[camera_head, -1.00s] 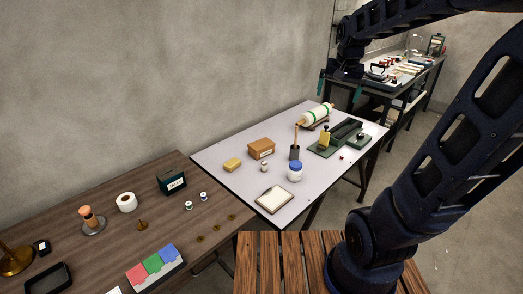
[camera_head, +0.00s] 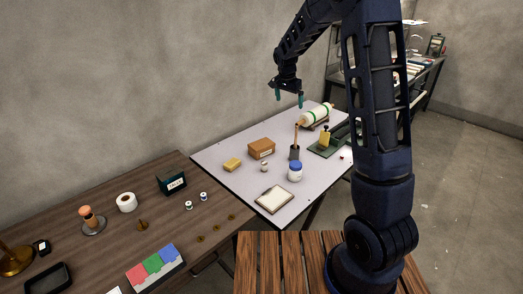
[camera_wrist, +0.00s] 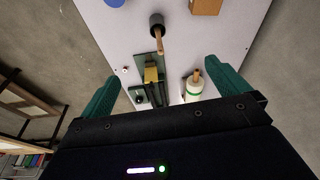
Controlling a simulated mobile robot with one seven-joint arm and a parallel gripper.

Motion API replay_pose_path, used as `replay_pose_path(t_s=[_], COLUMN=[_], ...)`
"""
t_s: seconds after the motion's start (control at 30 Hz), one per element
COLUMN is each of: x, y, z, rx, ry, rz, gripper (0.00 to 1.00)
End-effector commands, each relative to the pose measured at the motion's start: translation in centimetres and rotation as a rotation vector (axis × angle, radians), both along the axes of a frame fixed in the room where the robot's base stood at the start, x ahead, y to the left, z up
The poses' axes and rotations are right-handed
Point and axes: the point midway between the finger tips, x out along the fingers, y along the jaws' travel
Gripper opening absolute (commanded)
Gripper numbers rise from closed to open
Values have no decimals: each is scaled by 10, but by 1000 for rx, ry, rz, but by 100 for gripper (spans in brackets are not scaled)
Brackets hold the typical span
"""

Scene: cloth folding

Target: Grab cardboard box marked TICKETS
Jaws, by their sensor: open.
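A brown cardboard box (camera_head: 261,148) with a small white label sits on the white table in the head view. The label is too small to read. Part of a brown box (camera_wrist: 207,6) also shows at the top edge of the wrist view. My gripper (camera_head: 289,99) is open and empty, with teal fingers pointing down. It is in the air above the far part of the white table, up and to the right of the box in the head view. In the wrist view my gripper (camera_wrist: 170,85) has its fingers wide apart.
The white table (camera_head: 225,190) also holds a yellow block (camera_head: 232,164), a dark cup with a wooden-handled tool (camera_head: 294,152), a blue-lidded jar (camera_head: 295,171), a clipboard (camera_head: 274,200) and a roller (camera_head: 315,116). A wooden table (camera_head: 80,225) with small goods stands at left.

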Motion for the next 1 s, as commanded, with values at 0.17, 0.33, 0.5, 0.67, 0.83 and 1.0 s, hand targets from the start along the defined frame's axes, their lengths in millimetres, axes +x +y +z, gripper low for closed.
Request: replay_pose_path(t_s=[0.17,0.33,0.5,0.67,0.83,1.0], x=[34,61,84,98,106,108], y=[34,68,102,130,149,155], z=[-46,-92,-141,-186,-217,-228], rx=[-29,-56,-84,-107,-122,-126], ry=[-3,-15,-35,-58,-76,-84], rz=[-58,-115,-164,-205,-230,-239], gripper=[100,100,100,100,100,100])
